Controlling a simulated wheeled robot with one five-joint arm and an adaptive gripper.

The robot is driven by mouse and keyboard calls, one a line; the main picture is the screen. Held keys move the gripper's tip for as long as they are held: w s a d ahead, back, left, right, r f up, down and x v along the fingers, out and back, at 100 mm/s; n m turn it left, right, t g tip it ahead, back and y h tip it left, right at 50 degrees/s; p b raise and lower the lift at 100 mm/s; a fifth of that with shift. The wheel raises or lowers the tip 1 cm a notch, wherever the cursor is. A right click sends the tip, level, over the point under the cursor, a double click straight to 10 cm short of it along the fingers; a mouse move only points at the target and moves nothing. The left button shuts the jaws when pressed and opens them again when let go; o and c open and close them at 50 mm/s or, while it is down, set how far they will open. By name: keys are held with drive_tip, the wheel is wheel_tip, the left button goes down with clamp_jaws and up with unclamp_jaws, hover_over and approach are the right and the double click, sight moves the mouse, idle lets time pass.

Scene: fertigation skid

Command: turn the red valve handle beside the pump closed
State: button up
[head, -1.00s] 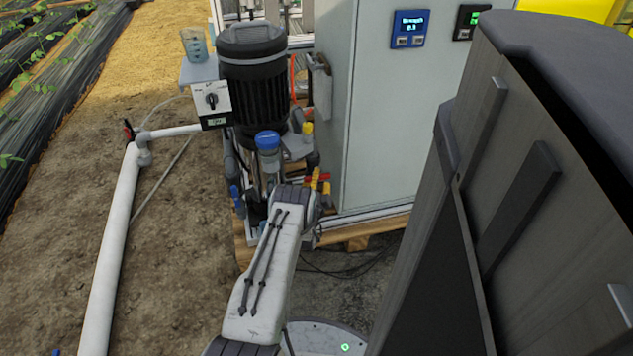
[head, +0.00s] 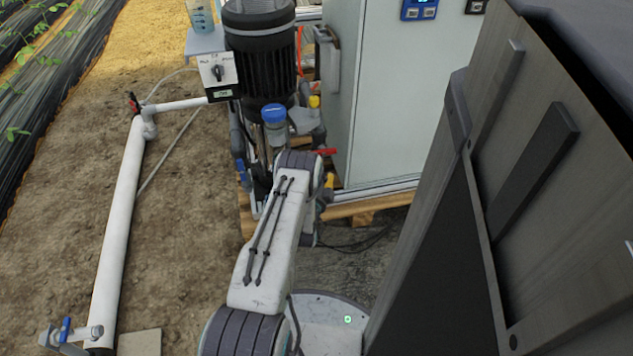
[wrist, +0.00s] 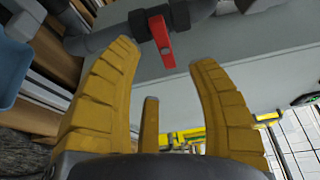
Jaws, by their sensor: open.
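The red valve handle (wrist: 162,38) is in the wrist view, at top centre. It is a short red lever on a dark valve body set in a grey pipe. My gripper (wrist: 165,55) is open, with its yellow fingers spread either side of the handle's lower end in the picture; I see no contact, and the depth between them is unclear. In the head view a red handle (head: 323,152) shows just right of my wrist, near the black pump motor (head: 262,50). There only a bit of yellow finger (head: 329,181) shows; my arm hides the rest.
A pale cabinet (head: 385,100) stands close to the right of the pump. A blue-capped container (head: 274,127) stands just behind my wrist. A wooden pallet (head: 365,206) lies underneath. A white pipe (head: 122,220) runs along the bare soil at left, with open ground between.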

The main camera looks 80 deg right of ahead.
drive_tip(key=shift+a, duration=2.15)
drive_tip(key=shift+a, duration=0.1)
